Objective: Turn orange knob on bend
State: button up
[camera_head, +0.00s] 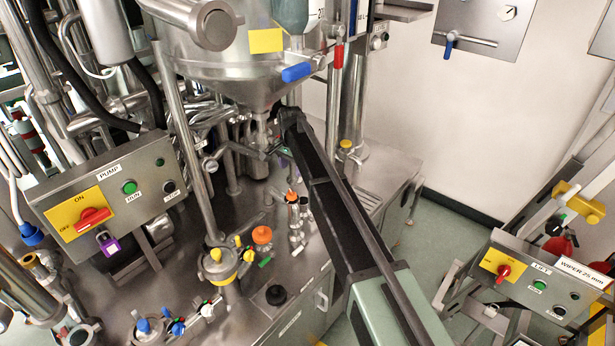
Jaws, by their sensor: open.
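A round orange knob (262,235) sits on a short fitting on the steel table top, below the hopper. A smaller orange-topped piece (292,197) stands on upright steel pipework to its upper right. I cannot tell for certain which of the two is on the bend. My arm reaches up from the bottom right, passing to the right of both. My gripper (273,150) is open under the hopper outlet, above and apart from both orange pieces. Its fingers are small and partly lost against the metal pipes, and no object shows between them.
The steel hopper (205,65) hangs over the work area. An upright post (190,150) stands to the left. A pump control box (110,195) is at left and a lift box (525,280) at right.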

aim_at(291, 192)
jog(key=f+b, duration=0.7)
jog(key=s+f+b, duration=0.1)
jog(key=f+b, duration=0.3)
jog(key=shift+s+a, duration=0.1)
jog(key=shift+a, duration=0.2)
jog(key=shift+r, duration=0.1)
jog(key=shift+r, duration=0.1)
jog(key=shift+c, duration=0.3)
jog(key=c, duration=0.8)
